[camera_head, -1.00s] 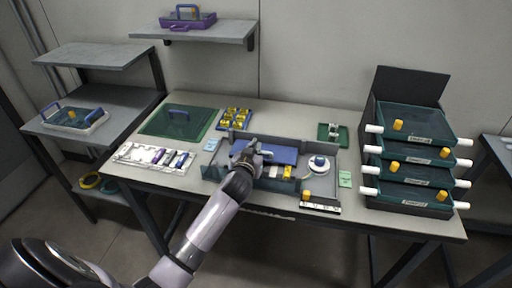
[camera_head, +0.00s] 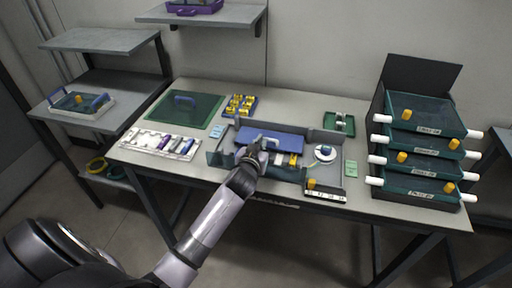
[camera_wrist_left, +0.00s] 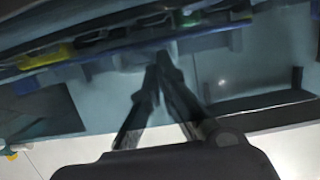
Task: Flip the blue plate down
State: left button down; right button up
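The blue plate (camera_head: 285,140) stands in the middle of the grey open tray (camera_head: 328,137) on the table. It looks tilted, with a light handle-like part (camera_head: 271,142) near its front edge. My left gripper (camera_head: 256,150) is at the plate's front edge, above the tray, and hides part of both. In the left wrist view the two dark fingertips (camera_wrist_left: 162,65) come together with no visible gap. I see nothing clearly held between them. A blue edge (camera_wrist_left: 215,32) runs behind the fingertips. Whether they touch the plate is unclear. My right gripper is not in view.
Inside the tray are yellow and white pieces and a white round spool (camera_head: 325,153). A green mat (camera_head: 160,106), a white rack (camera_head: 150,142) and yellow parts (camera_head: 240,103) lie to the left. Stacked green drawers (camera_head: 425,150) with white handles stand at the right.

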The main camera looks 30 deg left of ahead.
pick_arm(q)
jog(key=r+v, duration=0.1)
jog(key=v, duration=1)
jog(key=shift+w+r+t, duration=0.2)
jog(key=shift+r+t, duration=0.1)
jog(key=shift+a, duration=0.15)
